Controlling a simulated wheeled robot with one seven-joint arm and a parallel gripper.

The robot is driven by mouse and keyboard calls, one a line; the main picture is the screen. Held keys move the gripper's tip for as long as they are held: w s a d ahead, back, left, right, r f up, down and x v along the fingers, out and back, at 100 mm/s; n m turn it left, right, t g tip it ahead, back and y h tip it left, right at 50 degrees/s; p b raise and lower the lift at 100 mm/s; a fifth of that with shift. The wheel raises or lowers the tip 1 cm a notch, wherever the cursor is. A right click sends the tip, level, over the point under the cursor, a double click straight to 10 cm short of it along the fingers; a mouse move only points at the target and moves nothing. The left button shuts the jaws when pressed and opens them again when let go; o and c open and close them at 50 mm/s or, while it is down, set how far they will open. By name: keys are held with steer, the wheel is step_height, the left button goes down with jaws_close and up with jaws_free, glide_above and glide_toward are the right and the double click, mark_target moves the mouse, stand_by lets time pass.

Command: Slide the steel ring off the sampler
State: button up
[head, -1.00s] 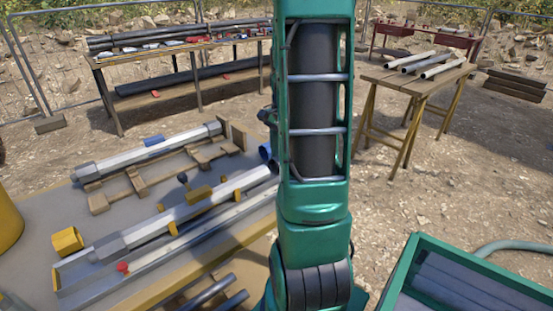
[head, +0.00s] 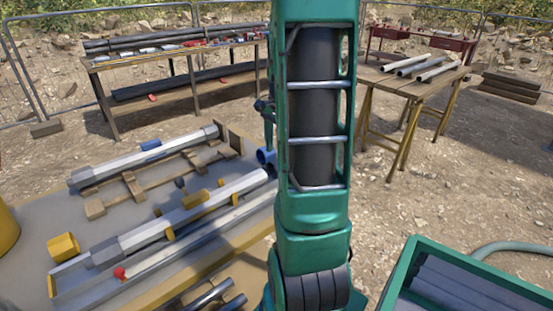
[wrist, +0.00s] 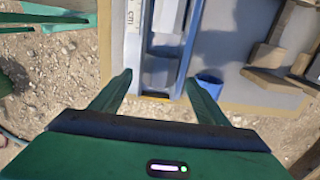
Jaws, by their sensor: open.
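A long pale sampler tube (head: 215,203) lies in a trough on the bench at left in the head view. A grey collar (head: 105,252) sits around its near-left part; I cannot tell whether this is the steel ring. The tube's right end is hidden behind my arm. In the wrist view, my gripper (wrist: 158,82) is open and empty, with its fingers apart. The end part of the pale tube (wrist: 160,70) shows between the fingers in the picture; contact cannot be told. My gripper is hidden in the head view.
A second tube (head: 145,157) rests on wooden cradles behind. A blue cup (wrist: 210,80) is close to the right finger. A yellow block (head: 63,246) and red knob (head: 119,272) are on the bench's left. A green-rimmed bin (head: 400,270) stands at right.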

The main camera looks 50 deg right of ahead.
step_height(320, 180, up, 7)
stand_by(0.3)
steer(key=shift+f, duration=0.1)
stand_by(0.4)
steer(key=s+a+f+n, duration=0.1)
steer(key=s+a+n, duration=0.6)
steer(key=a, duration=0.3)
steer(key=s+a+f+n, duration=0.2)
steer(key=s+a+n, duration=0.4)
steer(key=a, duration=0.5)
steer(key=shift+s+a+f+n, duration=0.15)
steer(key=shift+s+f+n, duration=0.05)
steer(key=shift+s+n, duration=0.25)
steer(key=shift+w+f, duration=0.25)
steer(key=shift+w, duration=0.45)
